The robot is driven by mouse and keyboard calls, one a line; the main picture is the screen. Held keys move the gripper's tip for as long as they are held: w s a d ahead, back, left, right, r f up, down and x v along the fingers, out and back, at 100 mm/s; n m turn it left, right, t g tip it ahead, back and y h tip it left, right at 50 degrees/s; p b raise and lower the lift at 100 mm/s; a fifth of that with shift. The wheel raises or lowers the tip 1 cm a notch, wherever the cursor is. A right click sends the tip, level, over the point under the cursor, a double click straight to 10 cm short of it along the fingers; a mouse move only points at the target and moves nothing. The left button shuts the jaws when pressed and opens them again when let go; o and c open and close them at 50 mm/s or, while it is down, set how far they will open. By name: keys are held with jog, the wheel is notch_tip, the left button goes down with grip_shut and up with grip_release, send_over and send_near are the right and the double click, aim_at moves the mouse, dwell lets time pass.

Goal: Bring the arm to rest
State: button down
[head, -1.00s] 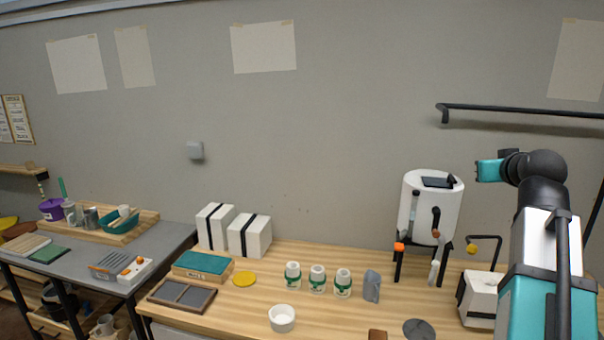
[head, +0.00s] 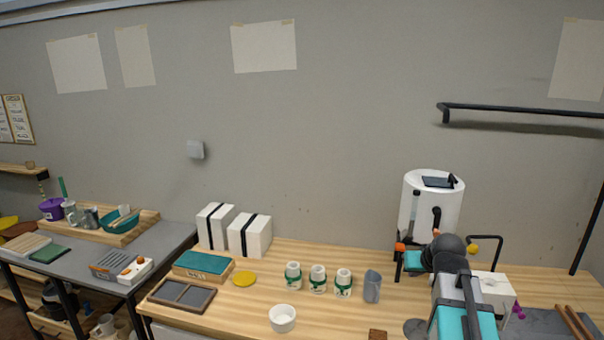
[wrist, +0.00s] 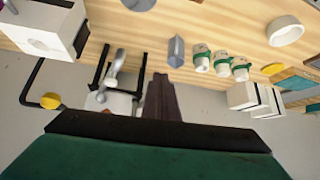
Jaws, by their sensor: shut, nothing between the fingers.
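My gripper (wrist: 160,80) shows in the wrist view as dark fingers closed together, with nothing between them. The wrist view is upside down, with the worktop along its top. The gripper points toward the bench, and its fingertips appear between the grey cup and the white tank's stand. In the head view my teal, white and black arm is low at the right, in front of the white tank (head: 432,200). There the gripper itself cannot be made out behind my arm.
A black rail (head: 520,110) is on the wall at upper right. The air above the bench's middle is free.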

jog(key=s+a+f+g, duration=0.2)
jog(key=s+a+f, duration=0.35)
jog(key=f, duration=0.55)
jog(key=s+a+f+n+g, duration=0.1)
jog(key=s+a+f+g, duration=0.2)
jog(key=s+a+f, duration=0.5)
jog(key=s+a+f+g, duration=0.2)
jog(key=s+f, duration=0.1)
jog(key=f, duration=1)
jog(key=s+f+g+b, duration=0.6)
jog(key=s+f+b, duration=0.4)
jog(key=s+f, duration=1.8)
jog(key=shift+a+f+g, duration=0.4)
jog(key=shift+f, duration=0.3)
